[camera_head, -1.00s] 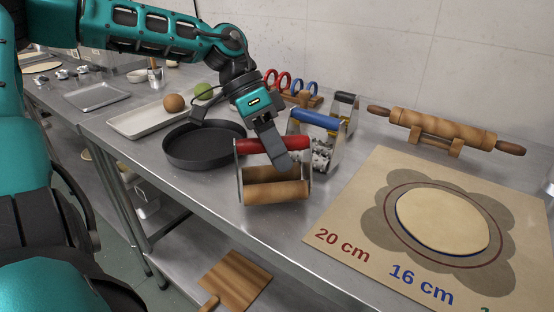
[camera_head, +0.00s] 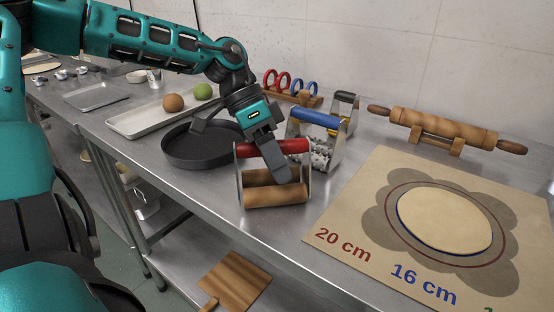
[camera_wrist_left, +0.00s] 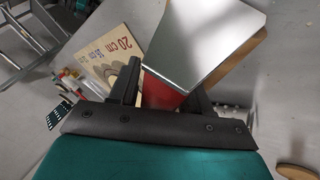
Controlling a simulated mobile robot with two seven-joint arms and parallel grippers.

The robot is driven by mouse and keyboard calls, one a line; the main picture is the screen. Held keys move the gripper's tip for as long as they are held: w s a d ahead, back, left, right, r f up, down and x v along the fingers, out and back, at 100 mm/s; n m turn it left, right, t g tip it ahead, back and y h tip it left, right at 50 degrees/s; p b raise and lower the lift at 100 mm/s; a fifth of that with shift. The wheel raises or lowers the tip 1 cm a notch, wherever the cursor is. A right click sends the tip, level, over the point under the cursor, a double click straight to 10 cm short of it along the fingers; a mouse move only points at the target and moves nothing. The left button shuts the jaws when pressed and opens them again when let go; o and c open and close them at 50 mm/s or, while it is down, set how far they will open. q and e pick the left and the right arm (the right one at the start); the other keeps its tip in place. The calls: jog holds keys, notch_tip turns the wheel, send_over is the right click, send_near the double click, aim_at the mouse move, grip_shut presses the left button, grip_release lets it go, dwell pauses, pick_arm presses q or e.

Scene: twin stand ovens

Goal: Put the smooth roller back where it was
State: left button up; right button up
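The smooth roller (camera_head: 276,197) has a red handle, metal side plates and plain wooden cylinders. It stands near the front edge of the steel counter, in front of the blue-handled roller. My left gripper (camera_head: 272,155) reaches down over its red handle, one dark finger showing in front. In the left wrist view, the red handle (camera_wrist_left: 160,92) lies between the fingers of my left gripper (camera_wrist_left: 163,85), which look shut on it. A metal side plate (camera_wrist_left: 205,40) hides part of the handle there. The far finger is hidden in the head view. My right gripper is not in view.
A black pan (camera_head: 196,152) is close on the left. The blue-handled roller (camera_head: 315,119) and a black-handled one (camera_head: 345,97) stand behind. A mat (camera_head: 345,215) with flat dough (camera_head: 445,218) lies right. A rolling pin (camera_head: 440,128) rests on a stand behind it.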

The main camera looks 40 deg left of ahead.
pick_arm(q)
jog(key=shift+o, duration=0.8)
jog(key=shift+r, duration=0.15)
jog(key=shift+r, duration=0.35)
jog(key=p+v, duration=0.3)
jog(key=v, duration=0.9)
jog(key=shift+r, duration=0.35)
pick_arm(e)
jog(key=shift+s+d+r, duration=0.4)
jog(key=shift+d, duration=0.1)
pick_arm(q)
jog(key=shift+d, duration=0.1)
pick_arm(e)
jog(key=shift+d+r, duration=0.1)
